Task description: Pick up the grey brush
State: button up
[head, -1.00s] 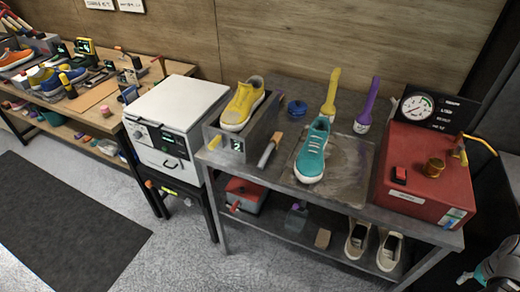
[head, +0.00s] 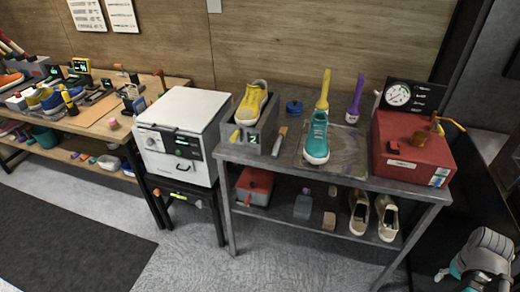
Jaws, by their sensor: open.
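No plainly grey brush can be made out. A slim tool (head: 279,141) with a tan handle and grey lower part lies on the metal table, right of the grey bin; I cannot tell whether it is a brush. A yellow brush (head: 323,90) and a purple brush (head: 356,97) stand at the table's back. A grey block (head: 303,206) with a purple piece behind it sits on the lower shelf. My gripper (head: 451,279) is at the bottom right, partly cut off, open, empty and well away from these things.
The metal table (head: 235,152) holds a teal sneaker (head: 317,140) on a tray, a yellow sneaker (head: 252,103) in the bin, a blue round item (head: 294,107) and a red gauge box (head: 410,150). A white oven (head: 182,125) stands left. Floor in front is clear.

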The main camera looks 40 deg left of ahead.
aim_at(283, 132)
jog(key=z, duration=0.05)
jog(key=k, duration=1)
jog(key=u, duration=1.9)
jog(key=i, duration=1)
